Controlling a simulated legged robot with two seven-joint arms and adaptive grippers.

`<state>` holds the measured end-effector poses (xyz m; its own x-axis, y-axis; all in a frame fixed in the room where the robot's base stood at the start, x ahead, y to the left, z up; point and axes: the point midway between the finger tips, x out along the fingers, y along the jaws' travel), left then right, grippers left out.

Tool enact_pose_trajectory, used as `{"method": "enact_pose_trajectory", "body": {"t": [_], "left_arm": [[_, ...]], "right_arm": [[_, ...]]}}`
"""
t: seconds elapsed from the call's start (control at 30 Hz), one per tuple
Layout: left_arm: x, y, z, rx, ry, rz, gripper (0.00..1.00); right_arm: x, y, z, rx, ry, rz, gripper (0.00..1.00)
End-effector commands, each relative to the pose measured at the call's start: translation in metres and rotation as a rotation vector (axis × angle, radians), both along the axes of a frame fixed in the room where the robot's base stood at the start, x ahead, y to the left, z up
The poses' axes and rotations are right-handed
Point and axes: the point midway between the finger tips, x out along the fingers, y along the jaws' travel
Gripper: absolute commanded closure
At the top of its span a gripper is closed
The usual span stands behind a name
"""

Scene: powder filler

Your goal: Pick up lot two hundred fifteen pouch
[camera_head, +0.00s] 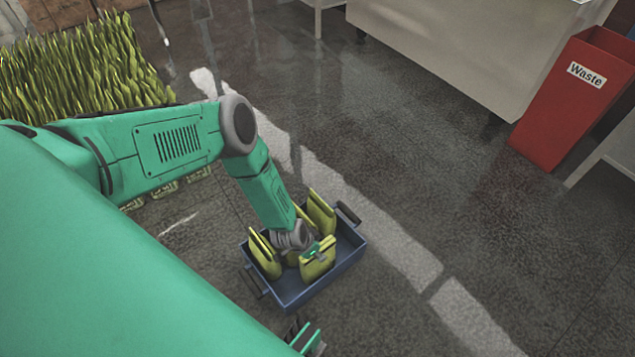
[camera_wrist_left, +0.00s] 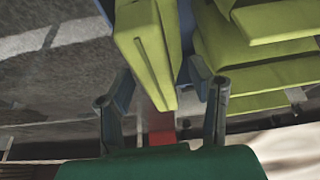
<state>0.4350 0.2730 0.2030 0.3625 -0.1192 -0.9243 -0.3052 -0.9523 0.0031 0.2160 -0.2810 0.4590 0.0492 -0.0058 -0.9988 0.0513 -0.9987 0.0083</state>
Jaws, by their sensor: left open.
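Several yellow-green pouches stand in a blue crate (camera_head: 325,285) on the floor in the head view. One pouch (camera_head: 264,256) leans at the crate's left, one (camera_head: 321,212) stands at the back, and one (camera_head: 318,262) is at the front. My left gripper (camera_head: 306,248) reaches down among them, its fingers partly hidden. In the left wrist view my left gripper (camera_wrist_left: 163,84) is open, with the lower end of one pouch (camera_wrist_left: 148,50) between its fingers. I cannot tell whether they touch it. No lot number is legible. What looks like my right gripper (camera_head: 306,338) shows partly at the bottom edge.
A red waste bin (camera_head: 572,98) stands at the upper right beside a pale cabinet (camera_head: 450,45). Many more pouches (camera_head: 80,65) stand in rows at the upper left. Other pouches (camera_wrist_left: 265,60) crowd the wrist view's right side. The floor right of the crate is clear.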

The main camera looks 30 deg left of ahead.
Motion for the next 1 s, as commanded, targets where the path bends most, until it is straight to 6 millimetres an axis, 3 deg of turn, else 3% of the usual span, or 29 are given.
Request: {"method": "enact_pose_trajectory", "body": {"t": [0.13, 1.0], "left_arm": [[0.005, -0.0029, -0.0125, 0.002, -0.001, 0.0, 0.52], [0.0063, -0.0032, -0.0159, 0.003, -0.001, -0.001, 0.52]], "right_arm": [[0.0, 0.0002, -0.0091, 0.0, 0.0, 0.001, 0.6], [0.0001, 0.0001, -0.0151, 0.0, 0.0, 0.0, 0.6]]}}
